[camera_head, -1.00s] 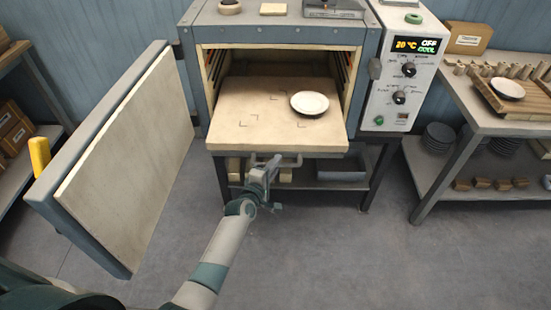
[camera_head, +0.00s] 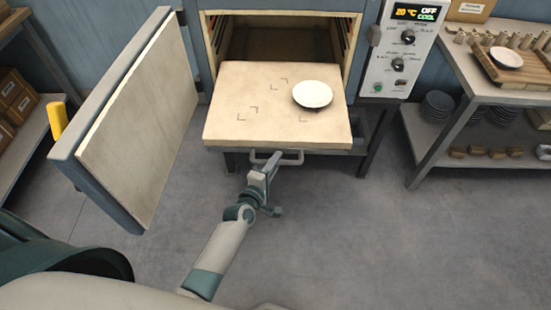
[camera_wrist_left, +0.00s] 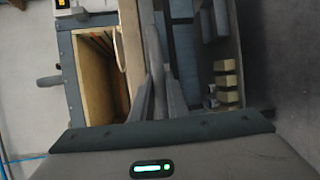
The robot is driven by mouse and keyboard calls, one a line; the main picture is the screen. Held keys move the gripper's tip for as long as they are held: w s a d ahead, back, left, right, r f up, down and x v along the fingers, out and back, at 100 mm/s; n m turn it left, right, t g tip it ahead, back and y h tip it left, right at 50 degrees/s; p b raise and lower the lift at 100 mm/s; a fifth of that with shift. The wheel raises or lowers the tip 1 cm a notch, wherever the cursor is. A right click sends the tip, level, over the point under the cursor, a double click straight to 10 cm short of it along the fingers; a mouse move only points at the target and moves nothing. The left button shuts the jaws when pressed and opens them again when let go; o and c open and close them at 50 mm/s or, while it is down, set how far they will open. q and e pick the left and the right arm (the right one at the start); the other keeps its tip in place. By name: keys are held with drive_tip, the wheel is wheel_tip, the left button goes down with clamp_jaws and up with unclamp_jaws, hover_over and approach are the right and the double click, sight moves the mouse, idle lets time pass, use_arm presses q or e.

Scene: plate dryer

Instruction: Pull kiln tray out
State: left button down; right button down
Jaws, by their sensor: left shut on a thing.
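The kiln tray (camera_head: 240,95) is a pale slab that sticks far out of the open kiln (camera_head: 280,45) in the head view. A white plate (camera_head: 312,94) lies on its right part, beside dark corner marks. A grey handle (camera_head: 290,157) is on the tray's front edge. My left gripper (camera_head: 268,164) is shut on this handle, just below the tray edge. In the left wrist view the fingers (camera_wrist_left: 155,90) close at the tray's edge, which shows as a beige strip (camera_wrist_left: 131,45). My right gripper is not in view.
The control panel (camera_head: 400,55) is right of the opening. A bench (camera_head: 450,130) with a wooden rack and dishes stands at the right. The floor in front is clear.

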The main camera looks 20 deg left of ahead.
use_arm(q)
drive_tip(key=c, duration=1.7)
unclamp_jaws()
drive_tip(key=shift+c, duration=0.2)
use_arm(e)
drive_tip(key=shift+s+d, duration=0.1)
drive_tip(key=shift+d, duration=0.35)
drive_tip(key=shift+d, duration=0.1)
use_arm(q)
drive_tip(key=shift+s, duration=0.15)
